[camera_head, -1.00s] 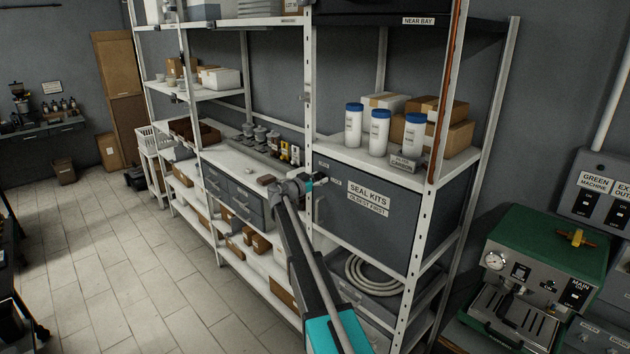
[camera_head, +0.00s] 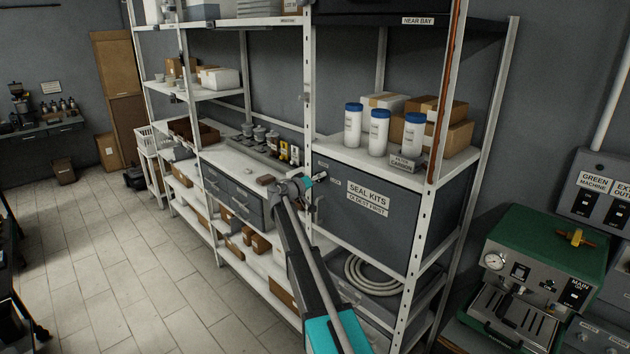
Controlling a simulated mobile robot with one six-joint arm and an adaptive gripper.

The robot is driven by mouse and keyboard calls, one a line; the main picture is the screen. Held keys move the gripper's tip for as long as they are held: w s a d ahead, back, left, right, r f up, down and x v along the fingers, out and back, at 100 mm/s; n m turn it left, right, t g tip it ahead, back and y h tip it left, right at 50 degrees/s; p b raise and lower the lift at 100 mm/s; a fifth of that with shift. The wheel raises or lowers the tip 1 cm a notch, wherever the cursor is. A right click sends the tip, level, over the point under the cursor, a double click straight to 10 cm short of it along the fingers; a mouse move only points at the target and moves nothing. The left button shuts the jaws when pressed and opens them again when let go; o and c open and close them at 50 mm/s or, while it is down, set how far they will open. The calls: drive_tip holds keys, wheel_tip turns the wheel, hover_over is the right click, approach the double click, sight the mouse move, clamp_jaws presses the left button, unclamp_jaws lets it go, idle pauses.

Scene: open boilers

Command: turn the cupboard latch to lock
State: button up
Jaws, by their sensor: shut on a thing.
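The grey cupboard (camera_head: 390,222) labelled "SEAL KITS OLDEST FIRST" sits in the white shelf rack, its door flush with the front. My gripper (camera_head: 318,177) is at the upper left corner of the cupboard door, in front of the rack post. It is shut on the small latch there, which is largely hidden by the fingers. My arm comes up from the bottom of the view to this spot. A dark handle (camera_head: 319,208) shows on the door's left edge, just below my gripper.
Several white jars with blue lids (camera_head: 379,132) and cardboard boxes stand on the shelf above the cupboard. A coiled hose (camera_head: 372,276) lies below it. Grey drawers (camera_head: 236,197) are to the left. A green machine (camera_head: 545,250) stands at the right.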

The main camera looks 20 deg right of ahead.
drive_tip(key=n, duration=0.6)
drive_tip(key=shift+s+d, duration=0.15)
drive_tip(key=shift+s, duration=0.05)
idle(0.4)
drive_tip(key=o, duration=1)
drive_tip(key=shift+o, duration=0.7)
drive_tip(key=shift+w, duration=0.1)
